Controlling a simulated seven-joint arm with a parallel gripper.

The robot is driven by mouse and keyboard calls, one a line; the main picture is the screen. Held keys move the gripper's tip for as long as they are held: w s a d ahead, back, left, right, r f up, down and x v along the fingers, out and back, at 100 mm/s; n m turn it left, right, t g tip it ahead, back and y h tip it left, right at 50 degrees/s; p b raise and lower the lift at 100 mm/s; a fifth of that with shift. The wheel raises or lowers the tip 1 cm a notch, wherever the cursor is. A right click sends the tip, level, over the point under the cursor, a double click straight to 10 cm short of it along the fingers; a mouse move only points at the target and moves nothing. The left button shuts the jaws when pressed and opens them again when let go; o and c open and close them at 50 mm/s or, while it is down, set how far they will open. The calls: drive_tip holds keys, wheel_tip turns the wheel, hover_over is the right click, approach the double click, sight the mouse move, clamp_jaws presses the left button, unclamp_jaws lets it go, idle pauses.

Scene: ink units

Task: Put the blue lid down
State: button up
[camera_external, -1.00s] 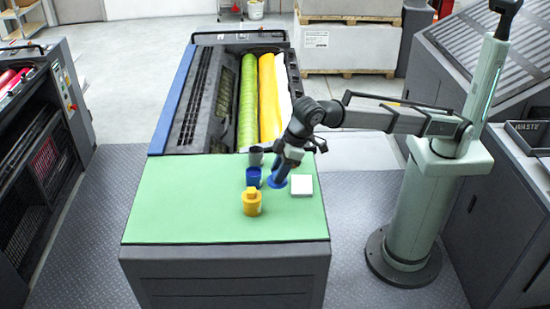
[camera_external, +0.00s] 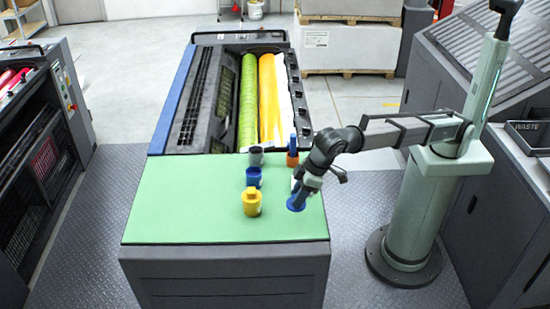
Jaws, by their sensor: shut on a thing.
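The blue lid (camera_external: 294,204) is a flat round disc at the right side of the green top (camera_external: 190,205). My gripper (camera_external: 299,198) is shut on it from above and covers part of it. I cannot tell whether the lid touches the surface or is just above it. An open blue pot (camera_external: 253,178) stands to its left, apart from it. A white square piece (camera_external: 294,184) is mostly hidden behind my gripper.
A yellow container (camera_external: 252,204) stands left of the lid. A grey cup (camera_external: 256,156) and an orange and blue item (camera_external: 292,158) stand farther back, near the ink rollers (camera_external: 268,100). The left part of the green top is clear.

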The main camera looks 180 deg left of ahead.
drive_tip(key=shift+f, duration=3.1)
drive_tip(key=o, duration=1)
drive_tip(key=shift+f, duration=0.1)
drive_tip(key=v, duration=1.2)
